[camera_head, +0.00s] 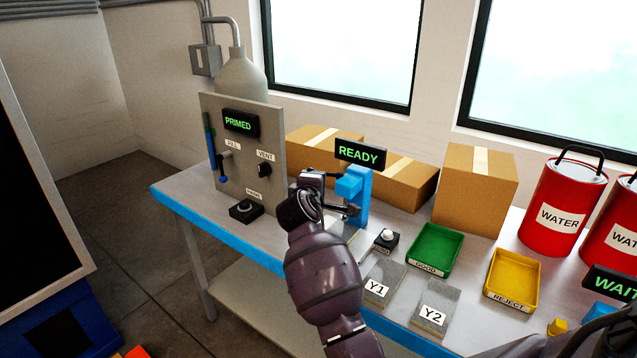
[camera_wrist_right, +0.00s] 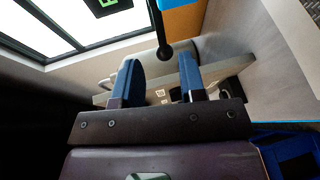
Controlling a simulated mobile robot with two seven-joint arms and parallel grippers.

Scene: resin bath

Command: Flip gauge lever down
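The blue gauge (camera_head: 357,190) stands on the bench under a green-lettered READY sign (camera_head: 361,154). Its lever shows in the right wrist view as a dark rod with a round black knob (camera_wrist_right: 165,52). My right gripper (camera_head: 336,193) is beside the gauge, on its left. In the right wrist view my right gripper (camera_wrist_right: 160,64) has its two blue fingers spread apart, with the knob in line with the gap near the tips. Nothing is held. Whether a finger touches the knob is unclear, and the lever is hard to separate from the gripper in the head view. My left gripper is not seen.
A control panel (camera_head: 262,120) reading PRIMED stands left of the gauge. A small button box (camera_head: 386,240), a green tray (camera_head: 434,249), a yellow tray (camera_head: 511,279) and plates Y1 (camera_head: 380,282) and Y2 (camera_head: 436,306) lie to the right. Cardboard boxes (camera_head: 474,188) stand behind.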

